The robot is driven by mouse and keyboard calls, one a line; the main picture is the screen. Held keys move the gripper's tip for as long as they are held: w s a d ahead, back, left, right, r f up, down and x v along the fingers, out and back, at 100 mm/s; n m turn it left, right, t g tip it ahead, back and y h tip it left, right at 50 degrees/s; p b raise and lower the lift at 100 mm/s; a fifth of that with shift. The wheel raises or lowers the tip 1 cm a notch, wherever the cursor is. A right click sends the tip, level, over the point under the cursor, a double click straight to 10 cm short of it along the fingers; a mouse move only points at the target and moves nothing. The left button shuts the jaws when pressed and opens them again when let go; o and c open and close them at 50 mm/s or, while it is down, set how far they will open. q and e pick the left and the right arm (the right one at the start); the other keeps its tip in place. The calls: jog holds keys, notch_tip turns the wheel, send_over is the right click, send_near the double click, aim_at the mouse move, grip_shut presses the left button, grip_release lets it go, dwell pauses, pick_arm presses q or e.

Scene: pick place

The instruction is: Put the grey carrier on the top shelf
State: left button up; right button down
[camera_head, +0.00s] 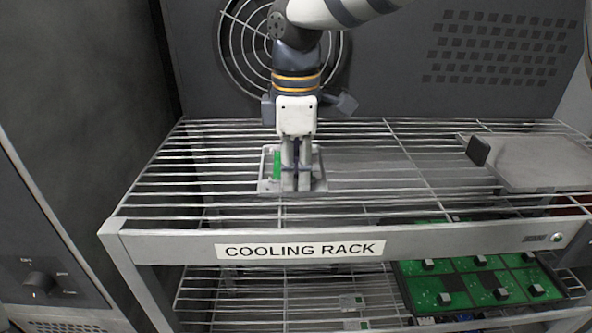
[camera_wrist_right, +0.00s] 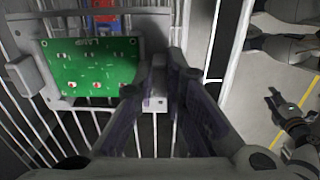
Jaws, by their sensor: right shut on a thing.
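The grey carrier (camera_head: 266,186) is at the wire top shelf (camera_head: 220,170) of the cooling rack, left of its middle. It looks upright and at shelf level; I cannot tell whether its base touches the wires. It holds a green circuit board, which faces the right wrist view. My right gripper (camera_head: 296,186) points down and is shut on the carrier; its fingers hide part of it. In the right wrist view the carrier (camera_wrist_right: 155,30) is beside the fingers (camera_wrist_right: 165,95). A dark gripper at the right there seems to be my left gripper (camera_wrist_right: 283,108); its jaws are unclear.
A light grey flat-topped thing (camera_head: 545,162) with a dark knob stands on the shelf's right. Green boards (camera_head: 480,285) lie on the lower shelf at right. A panel with a fan grille (camera_head: 235,45) rises behind. The shelf's middle is bare.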

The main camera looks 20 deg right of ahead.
jog(key=c, duration=1.7)
grip_release()
jog(key=shift+f, duration=0.1)
jog(key=shift+o, duration=0.2)
pick_arm(q)
jog(key=shift+s+f+b, duration=0.4)
jog(key=shift+s+f, duration=0.1)
jog(key=shift+s, duration=0.05)
pick_arm(e)
notch_tip(320, 180, up, 12)
